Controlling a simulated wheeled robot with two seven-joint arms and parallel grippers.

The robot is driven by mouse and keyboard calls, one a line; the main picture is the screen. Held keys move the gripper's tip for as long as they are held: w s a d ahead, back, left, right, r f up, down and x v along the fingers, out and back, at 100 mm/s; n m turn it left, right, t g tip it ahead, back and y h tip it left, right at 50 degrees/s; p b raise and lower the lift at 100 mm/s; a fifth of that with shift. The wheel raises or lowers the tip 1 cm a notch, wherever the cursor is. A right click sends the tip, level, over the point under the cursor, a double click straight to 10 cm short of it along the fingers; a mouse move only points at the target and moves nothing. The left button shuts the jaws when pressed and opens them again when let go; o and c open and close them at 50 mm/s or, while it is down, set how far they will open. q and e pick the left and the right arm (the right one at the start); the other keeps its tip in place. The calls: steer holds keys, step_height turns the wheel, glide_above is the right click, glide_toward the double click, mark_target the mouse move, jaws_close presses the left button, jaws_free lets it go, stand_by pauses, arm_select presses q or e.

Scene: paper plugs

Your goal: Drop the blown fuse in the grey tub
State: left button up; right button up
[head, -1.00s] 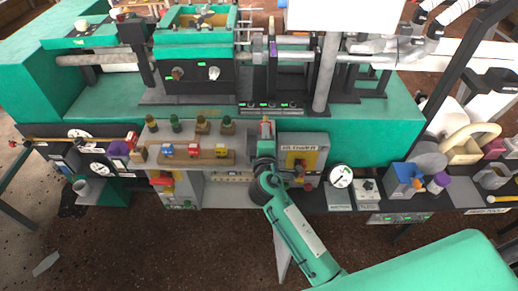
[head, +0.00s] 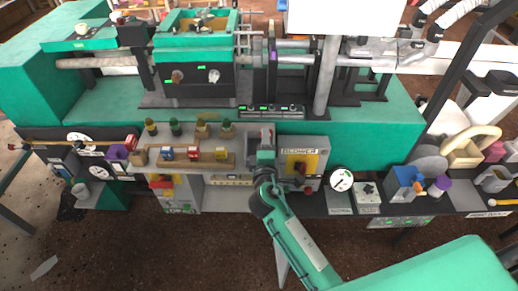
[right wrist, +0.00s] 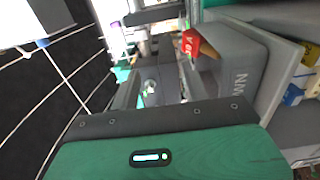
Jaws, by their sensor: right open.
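My right gripper (head: 266,140) is open at the machine's front shelf, just left of the BLOWER panel (head: 299,162). No fuse shows clearly between its fingers. Small red, blue and yellow fuse-like blocks (head: 193,153) sit on a wooden rack (head: 180,163) to its left; I cannot tell which fuse is blown. A grey open tub (head: 494,181) stands at the far right of the bench. In the right wrist view, a grey box-like thing (right wrist: 245,75) with partly visible lettering lies right of the gripper (right wrist: 155,85), with a red piece (right wrist: 197,44) at its edge. My left gripper is out of view.
A round gauge (head: 341,180) and a blue bin (head: 404,182) stand right of the panel. Several knobbed posts (head: 175,128) stand behind the rack. The green machine rises behind the shelf.

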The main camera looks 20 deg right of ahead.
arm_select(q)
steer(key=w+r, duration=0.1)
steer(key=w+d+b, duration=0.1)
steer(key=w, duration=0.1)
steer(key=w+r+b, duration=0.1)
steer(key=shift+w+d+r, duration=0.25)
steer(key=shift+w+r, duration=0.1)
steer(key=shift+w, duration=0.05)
arm_select(e)
steer(key=v, duration=1.1)
steer(key=shift+s, duration=0.4)
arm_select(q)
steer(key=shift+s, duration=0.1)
arm_select(e)
steer(key=shift+a, duration=0.1)
